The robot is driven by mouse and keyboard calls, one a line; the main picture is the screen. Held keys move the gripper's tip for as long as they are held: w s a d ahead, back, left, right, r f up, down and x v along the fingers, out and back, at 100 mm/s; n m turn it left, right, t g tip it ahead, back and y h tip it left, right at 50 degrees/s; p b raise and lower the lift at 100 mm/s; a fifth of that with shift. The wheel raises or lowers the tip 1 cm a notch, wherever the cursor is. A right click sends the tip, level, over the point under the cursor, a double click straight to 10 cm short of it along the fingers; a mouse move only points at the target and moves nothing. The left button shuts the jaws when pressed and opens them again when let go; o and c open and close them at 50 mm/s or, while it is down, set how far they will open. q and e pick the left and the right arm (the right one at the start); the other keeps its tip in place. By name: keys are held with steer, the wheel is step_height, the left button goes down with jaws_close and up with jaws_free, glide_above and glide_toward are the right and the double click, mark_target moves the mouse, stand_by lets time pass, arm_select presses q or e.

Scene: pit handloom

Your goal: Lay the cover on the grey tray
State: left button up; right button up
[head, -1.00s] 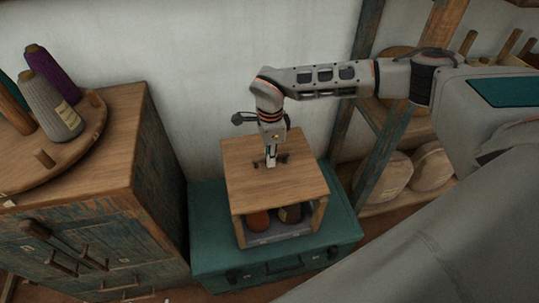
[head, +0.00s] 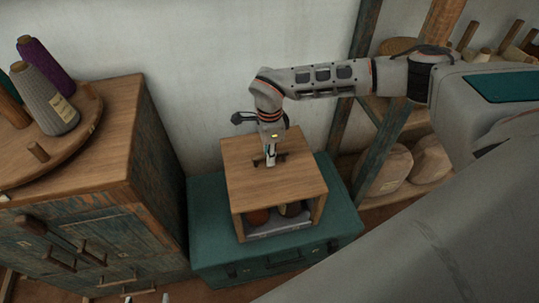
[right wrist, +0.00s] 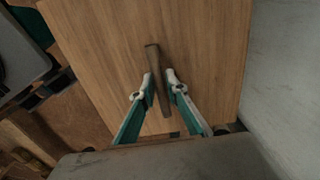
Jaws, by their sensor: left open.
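The cover (head: 270,186) is a wooden board with side walls and an open front, with a dark bar handle on top. It stands above the grey tray (head: 279,229), whose front shows beneath it with round orange and pale items inside. I cannot tell whether the cover touches the tray. My right gripper (head: 271,162) points down at the middle of the cover; in the right wrist view its fingers (right wrist: 160,79) close on either side of the handle (right wrist: 154,58). Only the fingertips of my left gripper (head: 146,299) show at the bottom edge, apart and empty.
The tray sits on a teal trunk (head: 205,225) against a pale wall. A wooden cabinet (head: 90,160) with a round board of yarn cones (head: 45,98) stands at left. Shelves with a post (head: 385,150) and round wooden pieces are at right.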

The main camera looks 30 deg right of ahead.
steer(key=shift+o, duration=0.9)
steer(key=shift+r, duration=0.1)
step_height(320, 180, up, 12)
steer(key=shift+s, duration=0.1)
